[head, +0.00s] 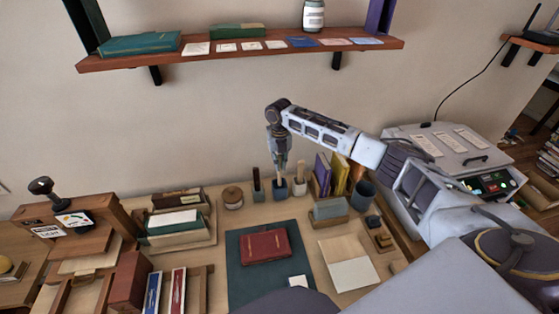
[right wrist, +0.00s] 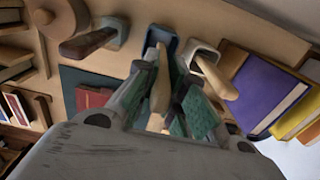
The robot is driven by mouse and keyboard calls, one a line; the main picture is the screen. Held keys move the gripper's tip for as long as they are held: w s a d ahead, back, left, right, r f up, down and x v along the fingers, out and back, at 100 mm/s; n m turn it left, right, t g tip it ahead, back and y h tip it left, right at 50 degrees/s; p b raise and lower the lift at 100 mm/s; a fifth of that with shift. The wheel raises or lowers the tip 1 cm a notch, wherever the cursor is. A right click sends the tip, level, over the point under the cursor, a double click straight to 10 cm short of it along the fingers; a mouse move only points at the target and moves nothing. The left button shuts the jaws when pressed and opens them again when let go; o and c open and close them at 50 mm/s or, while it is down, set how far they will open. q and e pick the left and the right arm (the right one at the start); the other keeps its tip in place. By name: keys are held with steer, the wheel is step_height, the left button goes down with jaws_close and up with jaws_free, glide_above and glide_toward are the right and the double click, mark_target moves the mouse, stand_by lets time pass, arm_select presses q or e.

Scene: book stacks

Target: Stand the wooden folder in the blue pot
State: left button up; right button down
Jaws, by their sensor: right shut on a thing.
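My right gripper (head: 280,170) points down just above the blue pot (head: 280,190) at the back of the desk. In the right wrist view its fingers (right wrist: 172,100) are shut on the pale wooden folder (right wrist: 160,92). The folder's far end reaches to the mouth of the blue pot, which also shows in the right wrist view (right wrist: 158,38). The folder looks roughly lined up with the pot. I cannot tell how deep its end is inside. The gripper hides most of the folder in the head view. My left gripper is not in view.
A white pot (head: 298,187) with a wooden tool stands close right of the blue pot. A dark pot (head: 258,192) with a brown-handled tool is on its left. Upright books (head: 322,172) stand farther right. A red book (head: 265,246) lies on a dark mat in front.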

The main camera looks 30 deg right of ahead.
steer(key=shift+f+b, duration=0.35)
steer(key=shift+f, duration=1.45)
steer(key=c, duration=1.4)
jaws_free()
steer(key=shift+r, duration=0.15)
step_height(320, 180, up, 12)
steer(key=shift+f, duration=0.15)
steer(key=shift+f, duration=0.1)
